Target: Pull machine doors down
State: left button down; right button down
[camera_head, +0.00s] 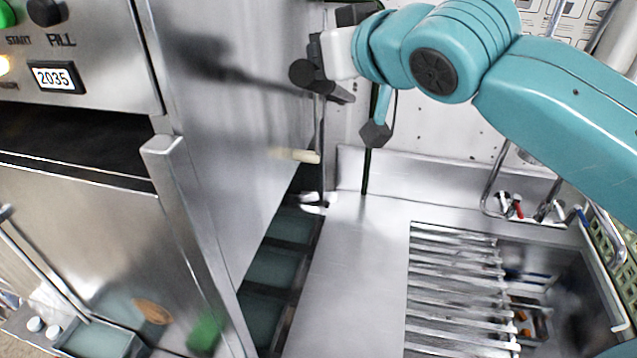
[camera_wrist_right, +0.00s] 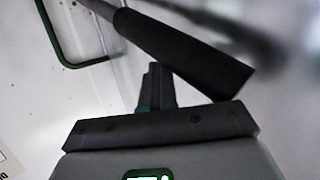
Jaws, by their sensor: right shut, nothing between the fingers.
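The steel dish machine (camera_head: 235,120) stands at the left of the head view, its control panel showing 2035. A dark gap lies between the panel and the steel front door panel (camera_head: 75,215) below it. A black cylindrical handle grip (camera_head: 340,94) is beside the machine's right side; the grip also crosses the right wrist view (camera_wrist_right: 190,55) on a thin rod. My right gripper (camera_head: 318,52) is at this grip. In the wrist view its fingers (camera_wrist_right: 156,82) are together and empty, just beside the grip; I cannot tell whether they touch it. My left gripper is out of view.
A steel counter (camera_head: 345,260) with a slatted rack (camera_head: 455,290) and a sink lies to the right. Teal trays (camera_head: 275,265) sit in the narrow gap beside the machine. A steel post (camera_head: 185,225) stands at the machine's front corner. My right arm spans the upper right.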

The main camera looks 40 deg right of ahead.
jog(key=s+a+f+b, duration=0.2)
jog(key=a+f+b, duration=0.1)
jog(key=f+b, duration=0.95)
jog(key=s+a+f+b, duration=0.25)
jog(key=f+b, duration=0.65)
jog(key=f, duration=0.6)
notch_tip(320, 180, down, 15)
jog(key=w+d+b, duration=0.2)
jog(key=b, duration=1.6)
jog(key=s+a+r+p, duration=0.1)
jog(key=s+r+p, duration=0.4)
jog(key=s, duration=0.4)
jog(key=shift+s+r, duration=0.3)
jog(key=shift+r, duration=0.15)
